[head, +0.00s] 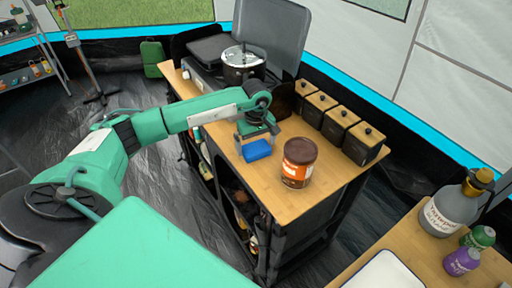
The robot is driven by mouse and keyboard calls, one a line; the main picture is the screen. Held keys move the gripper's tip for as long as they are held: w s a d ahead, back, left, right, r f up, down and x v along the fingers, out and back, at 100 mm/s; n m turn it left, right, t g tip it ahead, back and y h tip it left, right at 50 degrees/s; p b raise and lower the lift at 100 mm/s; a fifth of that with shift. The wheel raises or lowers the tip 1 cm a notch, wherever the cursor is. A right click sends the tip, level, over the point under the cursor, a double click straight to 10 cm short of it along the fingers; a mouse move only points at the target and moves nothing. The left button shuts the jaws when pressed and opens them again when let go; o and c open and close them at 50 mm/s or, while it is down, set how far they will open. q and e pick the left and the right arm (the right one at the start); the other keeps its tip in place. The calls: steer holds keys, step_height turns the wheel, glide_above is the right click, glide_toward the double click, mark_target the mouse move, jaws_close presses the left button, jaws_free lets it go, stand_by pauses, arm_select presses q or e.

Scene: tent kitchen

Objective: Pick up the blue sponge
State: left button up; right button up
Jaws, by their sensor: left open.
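The blue sponge (257,151) lies on the wooden counter top near its front left edge. My left gripper (257,140) is right above the sponge, pointing down, with its fingers at the sponge's upper side. It is open. I cannot tell whether the fingers touch the sponge or straddle it. The gripper hides the sponge's far part. My right gripper is not in the picture.
A brown jar with an orange label (299,163) stands just right of the sponge. Several dark canisters with wooden lids (340,121) line the back edge. A pot (243,65) sits on the stove behind. Bare counter (285,203) lies in front of the jar.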

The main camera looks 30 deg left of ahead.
arm_select(q)
steer(key=shift+f, duration=0.85)
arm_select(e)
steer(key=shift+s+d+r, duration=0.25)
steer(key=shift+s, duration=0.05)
arm_select(q)
steer(key=c, duration=0.8)
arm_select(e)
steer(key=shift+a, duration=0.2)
arm_select(q)
steer(key=shift+r, duration=0.8)
step_height(320, 180, up, 10)
steer(key=b, duration=0.3)
step_height(320, 180, up, 8)
glide_above(256, 147)
steer(key=shift+r+b, duration=0.25)
steer(key=shift+b, duration=0.15)
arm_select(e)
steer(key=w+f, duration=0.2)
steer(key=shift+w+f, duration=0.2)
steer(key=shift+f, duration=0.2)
